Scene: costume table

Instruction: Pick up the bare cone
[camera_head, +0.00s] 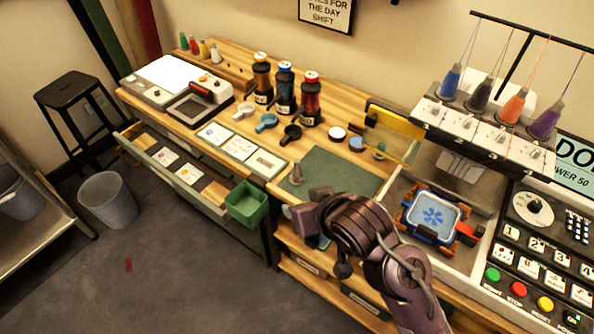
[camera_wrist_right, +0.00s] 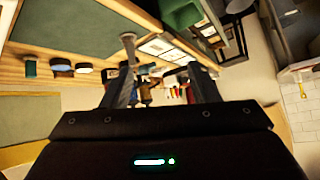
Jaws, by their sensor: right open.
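A small bare grey cone (camera_head: 297,174) stands upright at the left edge of the dark green mat (camera_head: 340,171). My right gripper (camera_head: 308,212) is just in front of it, near the front edge of the bench, and looks empty. In the right wrist view my open right gripper (camera_wrist_right: 163,88) shows both fingers apart. A slim grey shape that looks like the cone (camera_wrist_right: 128,46) is beyond the left finger there, not between the fingers. My left gripper is not in view.
A green bin (camera_head: 246,204) sits at the open drawer, left of my right gripper. The embroidery machine (camera_head: 482,133) bears several thread cones. A hooped blue patch (camera_head: 432,215) lies right of the mat. Bottles (camera_head: 285,90) and scoops stand behind.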

